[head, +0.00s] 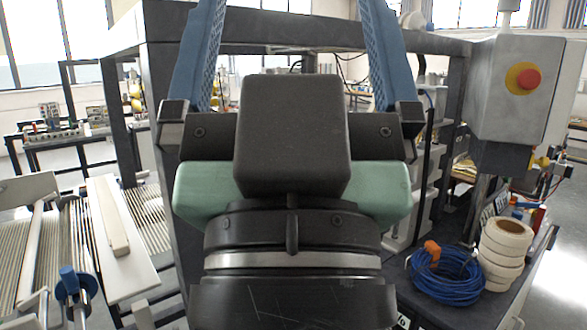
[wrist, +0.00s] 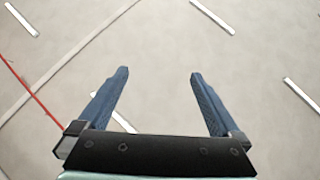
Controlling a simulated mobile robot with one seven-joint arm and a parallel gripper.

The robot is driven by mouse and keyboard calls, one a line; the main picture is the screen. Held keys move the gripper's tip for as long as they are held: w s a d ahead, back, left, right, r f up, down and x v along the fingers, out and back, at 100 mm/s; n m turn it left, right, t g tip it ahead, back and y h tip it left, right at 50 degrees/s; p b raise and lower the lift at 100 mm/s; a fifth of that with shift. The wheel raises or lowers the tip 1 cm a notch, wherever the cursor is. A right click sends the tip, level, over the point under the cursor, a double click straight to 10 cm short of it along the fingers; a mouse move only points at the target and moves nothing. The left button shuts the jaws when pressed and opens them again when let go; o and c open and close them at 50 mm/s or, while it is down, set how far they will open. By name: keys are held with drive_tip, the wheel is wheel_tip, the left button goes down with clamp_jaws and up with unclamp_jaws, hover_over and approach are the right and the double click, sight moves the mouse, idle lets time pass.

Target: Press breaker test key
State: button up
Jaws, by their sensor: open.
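My gripper (head: 290,12) fills the middle of the head view, its two blue fingers spread wide and running up past the top edge. It is open and empty. I cannot make out a breaker test key in either view. A grey control box (head: 505,85) with a red button on a yellow base (head: 523,79) hangs at the upper right of the head view, to the right of my gripper. My arm and gripper hide the middle of the scene.
A dark machine frame (head: 150,60) stands behind my gripper. At the lower right, a dark bench (head: 428,312) holds a blue cable coil (head: 447,277) and stacked white tape rolls (head: 503,255). Slatted rollers (head: 75,240) lie at the left. Open floor shows at the far right.

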wheel_tip(320, 180, up, 4)
drive_tip(key=shift+p, duration=1.1)
